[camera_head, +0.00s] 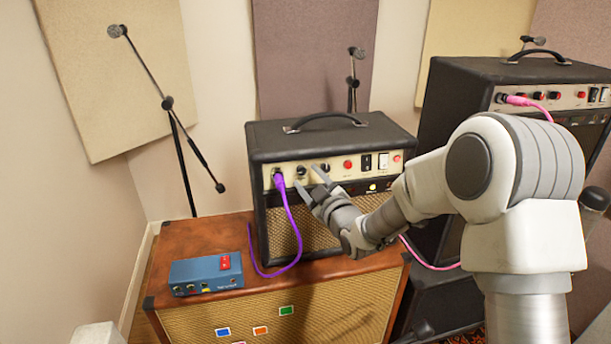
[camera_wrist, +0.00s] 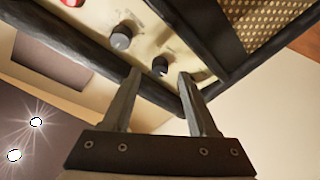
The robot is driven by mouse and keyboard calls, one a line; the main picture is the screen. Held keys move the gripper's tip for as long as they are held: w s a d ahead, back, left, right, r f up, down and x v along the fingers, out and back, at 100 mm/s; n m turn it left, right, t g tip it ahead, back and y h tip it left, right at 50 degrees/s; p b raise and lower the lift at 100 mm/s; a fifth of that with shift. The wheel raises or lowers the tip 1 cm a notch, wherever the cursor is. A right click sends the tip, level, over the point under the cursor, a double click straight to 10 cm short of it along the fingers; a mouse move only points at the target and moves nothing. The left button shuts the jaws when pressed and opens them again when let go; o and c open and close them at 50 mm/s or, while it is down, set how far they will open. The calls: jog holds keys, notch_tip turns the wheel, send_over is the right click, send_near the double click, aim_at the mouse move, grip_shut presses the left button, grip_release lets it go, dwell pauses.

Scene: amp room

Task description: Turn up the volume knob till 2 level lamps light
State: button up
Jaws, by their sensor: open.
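The small black amp (camera_head: 318,138) stands on a brown cabinet, with two dark knobs on its cream panel. The left knob (camera_head: 301,172) is next to the purple plug; the right knob (camera_head: 325,167) is nearer the red button. Their labels are too small to read. A yellow-green lamp (camera_head: 373,187) glows on the dark strip below the panel; I make out no other lit lamp there. My gripper (camera_head: 309,177) is open in front of the left knob. In the wrist view that knob (camera_wrist: 160,66) shows between the fingertips, not visibly gripped.
A purple cable (camera_head: 290,235) hangs from the amp's left jack. A blue box (camera_head: 206,274) sits on the brown cabinet (camera_head: 200,240) at the left. A larger amp (camera_head: 480,75) stands at the right, with a pink cable (camera_head: 528,102). Microphone stands are behind.

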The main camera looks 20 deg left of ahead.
aim_at(301, 170)
jog(key=shift+x, duration=1.15)
grip_shut()
